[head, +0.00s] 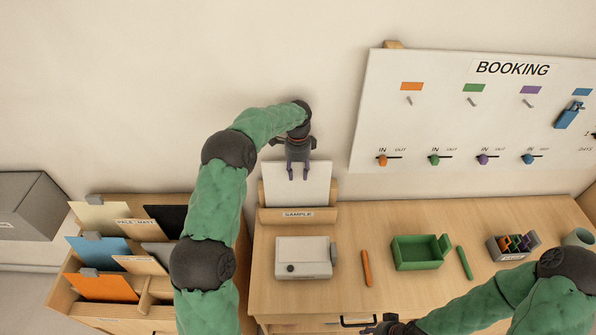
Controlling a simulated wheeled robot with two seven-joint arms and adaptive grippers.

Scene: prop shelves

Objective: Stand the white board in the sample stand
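The white board (314,190) stands in the wooden sample stand (285,215), which is labelled SAMPLE, at the back left of the desk. Its lower edge is hidden behind the stand's front bar. My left gripper (298,175) points down at the board's upper part. Its two fingers show apart, side by side against the white face, with board visible between them. Whether they touch the board I cannot tell. My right gripper (385,328) is at the bottom edge of the view, near a dark drawer handle (357,322), and is partly cut off.
A wooden rack (150,309) with coloured boards stands left of the desk. On the desk are a white device (302,257), an orange stick (366,268), a green box (416,254), a green stick (464,262) and a grey holder (497,251). A BOOKING panel (450,125) hangs behind.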

